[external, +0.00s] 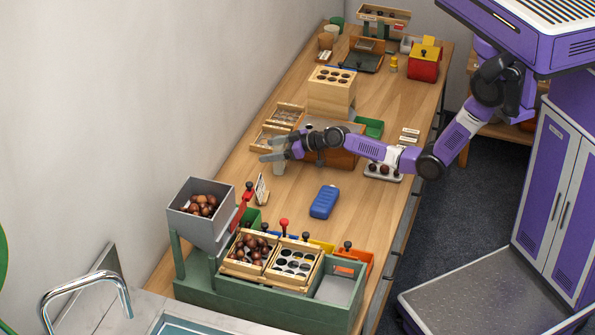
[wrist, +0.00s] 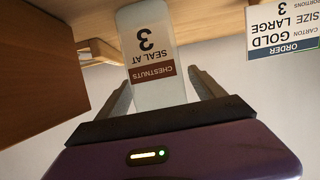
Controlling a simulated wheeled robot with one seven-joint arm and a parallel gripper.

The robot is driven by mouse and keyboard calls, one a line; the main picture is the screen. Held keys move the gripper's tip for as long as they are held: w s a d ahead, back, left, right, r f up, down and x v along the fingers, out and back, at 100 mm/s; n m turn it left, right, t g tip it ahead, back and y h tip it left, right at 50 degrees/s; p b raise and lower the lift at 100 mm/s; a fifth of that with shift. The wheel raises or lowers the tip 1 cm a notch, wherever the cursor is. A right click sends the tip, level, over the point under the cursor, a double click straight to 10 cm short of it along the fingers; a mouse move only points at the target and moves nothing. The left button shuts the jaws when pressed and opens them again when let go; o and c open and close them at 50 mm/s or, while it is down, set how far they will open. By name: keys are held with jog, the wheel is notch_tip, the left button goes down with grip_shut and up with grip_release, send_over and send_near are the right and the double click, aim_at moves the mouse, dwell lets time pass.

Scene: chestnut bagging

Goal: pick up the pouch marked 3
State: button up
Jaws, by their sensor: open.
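The pouch marked 3 (wrist: 152,50) is white with a brown band reading "CHESTNUTS" and "SEAL AT 3". In the wrist view it appears upside down, between my two fingers. My gripper (wrist: 148,62) is open, with a finger on each side of the pouch; I cannot tell whether either touches it. In the external view my gripper (external: 272,149) is over the bench near the wall, and the pouch (external: 279,168) shows as a small pale shape just below it, mostly hidden.
An order card (wrist: 284,28) stands beside the pouch; in the external view the card (external: 261,188) is near the hopper (external: 199,233). Wooden trays (external: 285,116) lie behind my gripper. A blue case (external: 324,202) lies on the bench to the right, with bare wood around it.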

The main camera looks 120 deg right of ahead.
jog(key=shift+c, duration=0.5)
jog(key=c, duration=1.3)
jog(key=shift+c, duration=0.2)
